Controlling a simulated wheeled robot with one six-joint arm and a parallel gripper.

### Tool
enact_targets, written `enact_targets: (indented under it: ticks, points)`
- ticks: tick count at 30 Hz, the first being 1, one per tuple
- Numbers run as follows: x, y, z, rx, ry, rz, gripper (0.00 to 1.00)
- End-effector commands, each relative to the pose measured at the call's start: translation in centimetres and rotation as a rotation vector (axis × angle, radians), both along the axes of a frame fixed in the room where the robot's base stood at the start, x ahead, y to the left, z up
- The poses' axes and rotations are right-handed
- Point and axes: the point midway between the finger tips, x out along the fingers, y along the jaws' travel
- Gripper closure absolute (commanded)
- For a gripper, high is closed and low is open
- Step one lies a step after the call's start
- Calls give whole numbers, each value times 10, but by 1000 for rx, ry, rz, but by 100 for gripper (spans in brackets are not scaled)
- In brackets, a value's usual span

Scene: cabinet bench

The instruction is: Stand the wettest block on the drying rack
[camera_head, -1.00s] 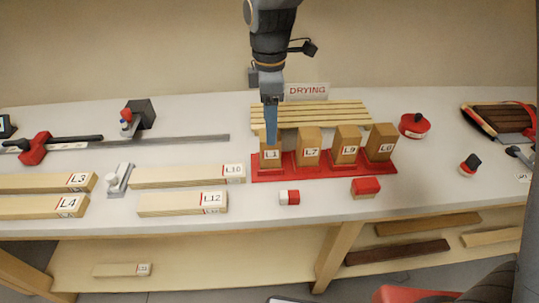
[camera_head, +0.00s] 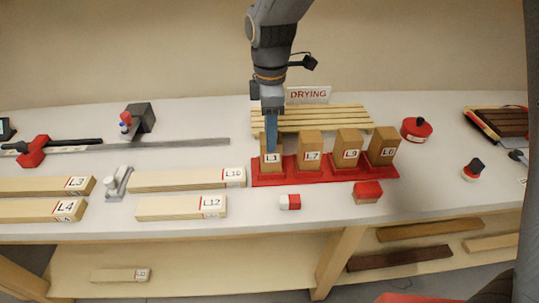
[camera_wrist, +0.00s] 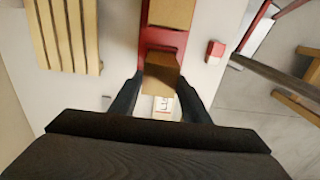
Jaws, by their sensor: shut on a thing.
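Several upright tan blocks stand in a row on a red holder (camera_head: 325,175): L1 (camera_head: 272,161), L7 (camera_head: 311,143), L9 (camera_head: 347,143) and L8 (camera_head: 382,142). My gripper (camera_head: 271,145) points down at the left end of the row, shut on L1. In the wrist view its fingers (camera_wrist: 160,90) flank L1 (camera_wrist: 161,78), and part of a white label shows below it. I cannot tell whether L1 is clear of the holder. The slatted drying rack (camera_head: 325,118) lies just behind the row, with a DRYING sign, and its visible slats are empty.
Lying boards L10 (camera_head: 190,179) and L12 (camera_head: 182,207) are left of the holder, with L3 (camera_head: 45,186) and L4 (camera_head: 45,209) farther left. A round red object (camera_head: 416,129) stands right.

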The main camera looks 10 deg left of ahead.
Motion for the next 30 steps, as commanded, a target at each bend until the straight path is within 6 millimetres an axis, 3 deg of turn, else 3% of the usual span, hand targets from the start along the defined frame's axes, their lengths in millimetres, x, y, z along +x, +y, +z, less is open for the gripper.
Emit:
enact_targets:
  ticks: [30]
  points:
    - [0, 0, 87, 0, -1, -1, 80]
